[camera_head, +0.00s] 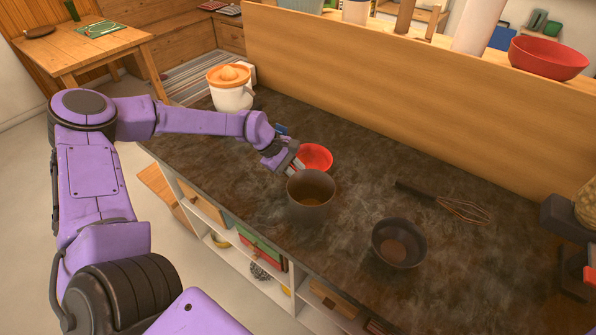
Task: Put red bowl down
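A small red bowl (316,156) is upright near the middle of the dark counter, just behind a dark pot (311,190). The pot hides its lower front, so I cannot tell whether its base touches the counter. My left gripper (297,164) reaches in from the left, with its fingertips at the bowl's left rim. The fingers are too small and partly hidden to show whether they are closed on the rim. My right gripper is not in view.
A dark bowl (399,242) and a whisk (445,202) lie on the counter to the right. A white juicer with an orange top (230,87) stands at the far left. A larger red bowl (548,58) sits on the wooden ledge. The counter's middle back is clear.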

